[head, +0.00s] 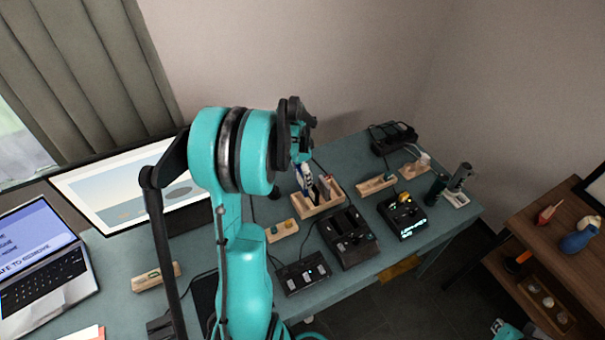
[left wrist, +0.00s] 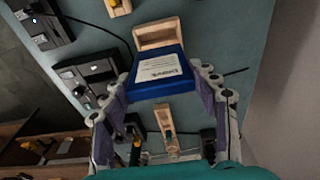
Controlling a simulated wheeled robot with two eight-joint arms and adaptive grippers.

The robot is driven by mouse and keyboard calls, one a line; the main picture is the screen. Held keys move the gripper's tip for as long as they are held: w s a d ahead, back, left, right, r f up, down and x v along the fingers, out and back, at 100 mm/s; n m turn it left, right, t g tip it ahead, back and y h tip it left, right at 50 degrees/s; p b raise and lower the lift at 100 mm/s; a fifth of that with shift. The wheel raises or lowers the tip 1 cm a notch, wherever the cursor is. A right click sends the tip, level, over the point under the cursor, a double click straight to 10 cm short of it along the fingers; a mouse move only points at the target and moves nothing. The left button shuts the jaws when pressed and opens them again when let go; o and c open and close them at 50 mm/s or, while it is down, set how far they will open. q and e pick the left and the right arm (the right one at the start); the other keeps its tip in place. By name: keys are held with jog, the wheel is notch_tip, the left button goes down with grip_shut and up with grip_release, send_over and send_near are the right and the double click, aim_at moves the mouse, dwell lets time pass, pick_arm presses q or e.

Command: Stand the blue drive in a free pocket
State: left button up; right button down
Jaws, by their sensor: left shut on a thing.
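My left gripper (head: 302,158) is shut on the blue drive (left wrist: 160,74), which has a white label facing the left wrist camera. In the head view the blue drive (head: 306,178) hangs below the fingers, over the left part of a wooden holder (head: 318,208). I cannot tell whether the drive's lower edge is inside a pocket. A small part of my right gripper (head: 506,329) shows at the bottom edge.
A black multi-slot device (head: 347,238) stands in front of the holder, with a switch box (head: 303,272) to its left. Small wooden blocks (head: 282,230) and (head: 376,185) flank the holder. A dark device with a lit display (head: 404,216) is to the right. A wooden shelf (head: 545,235) stands at far right.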

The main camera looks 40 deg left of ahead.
aim_at(302, 192)
pick_arm(q)
jog(key=shift+f+b, duration=2.35)
jog(key=shift+f, duration=0.55)
jog(key=shift+f+b, duration=1.85)
jog(key=shift+f, duration=0.25)
jog(key=o, duration=1.5)
jog(key=shift+c, duration=0.2)
jog(key=shift+r, duration=0.1)
jog(key=r, duration=0.4)
jog(key=s+r, duration=0.1)
jog(key=r, duration=0.6)
jog(key=shift+s+a+r, duration=0.2)
jog(key=shift+a+r, duration=0.1)
jog(key=shift+r, duration=0.05)
